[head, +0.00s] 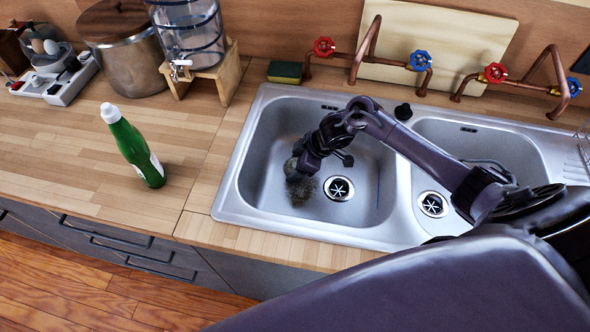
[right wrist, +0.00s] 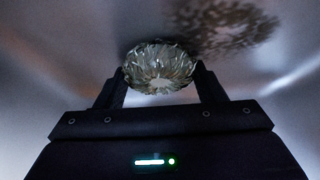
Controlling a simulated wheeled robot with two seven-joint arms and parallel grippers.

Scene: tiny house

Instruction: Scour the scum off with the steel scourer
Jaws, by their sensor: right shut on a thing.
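My right gripper (head: 301,163) reaches down into the left sink basin (head: 262,187) and is shut on the steel scourer (head: 291,168). In the right wrist view the scourer (right wrist: 160,67) is a round, shiny ball of metal strips between the two fingers. A dark, speckled scum patch (head: 303,191) lies on the basin floor, just left of the drain. In the right wrist view the scum (right wrist: 228,27) is beyond the scourer, up and to the right. I cannot tell whether the scourer touches the basin. My left gripper is not in view.
A second basin (head: 470,143) lies to the right under my arm. Copper pipes with red and blue tap handles (head: 420,60) stand behind the sink. A sponge (head: 285,71) lies at its back left. A green bottle (head: 134,148) stands on the wooden counter (head: 70,150).

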